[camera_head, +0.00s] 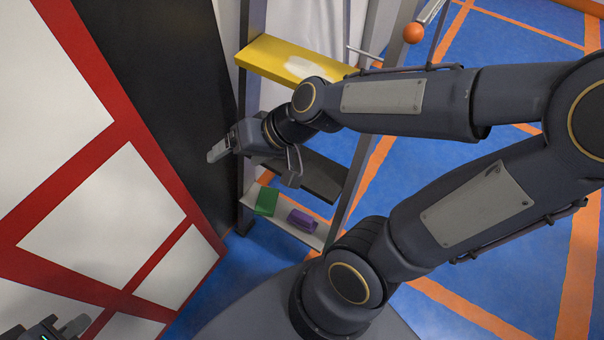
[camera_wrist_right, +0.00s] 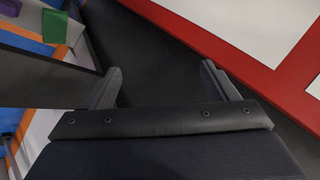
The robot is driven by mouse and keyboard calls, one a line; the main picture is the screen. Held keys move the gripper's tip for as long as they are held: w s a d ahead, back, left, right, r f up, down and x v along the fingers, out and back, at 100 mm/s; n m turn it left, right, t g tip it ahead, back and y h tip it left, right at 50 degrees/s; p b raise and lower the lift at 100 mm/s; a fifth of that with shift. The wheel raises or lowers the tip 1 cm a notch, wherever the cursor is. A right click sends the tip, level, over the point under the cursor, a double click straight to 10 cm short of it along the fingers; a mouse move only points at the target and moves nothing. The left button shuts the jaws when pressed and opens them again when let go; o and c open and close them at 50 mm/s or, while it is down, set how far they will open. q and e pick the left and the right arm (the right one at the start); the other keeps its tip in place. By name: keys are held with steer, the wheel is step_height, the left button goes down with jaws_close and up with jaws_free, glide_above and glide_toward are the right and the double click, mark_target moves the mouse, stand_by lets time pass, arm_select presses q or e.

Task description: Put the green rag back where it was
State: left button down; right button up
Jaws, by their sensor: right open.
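The green rag (camera_head: 267,201) lies on the white lower shelf (camera_head: 252,200) of a rack, beside a purple folded cloth (camera_head: 302,221). In the right wrist view the green rag (camera_wrist_right: 55,26) shows at the upper left, with the purple cloth (camera_wrist_right: 10,7) in the corner. My right gripper (camera_head: 253,164) is open and empty, higher than the rag, by the rack's dark middle shelf (camera_head: 312,178). Its spread fingers also show in the wrist view (camera_wrist_right: 160,72). My left gripper (camera_head: 65,330) is only partly in view at the bottom left corner; its jaws cannot be judged.
A yellow shelf (camera_head: 285,60) is above the dark one. The rack's grey posts (camera_head: 358,165) stand close to my right arm. A red, white and black wall (camera_head: 110,190) runs along the left. An orange ball (camera_head: 413,33) is at the top. Blue floor (camera_head: 400,190) lies open to the right.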

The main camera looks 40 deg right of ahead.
steer(key=s+d+n+h, duration=0.1)
steer(key=s+d, duration=0.1)
steer(key=s, duration=0.3)
steer(key=s+d+r+n+h, duration=0.1)
steer(key=s+d, duration=0.2)
steer(key=s, duration=0.3)
steer(key=shift+s+d+g+h, duration=0.3)
steer(key=shift+g, duration=0.1)
steer(key=shift+r, duration=0.2)
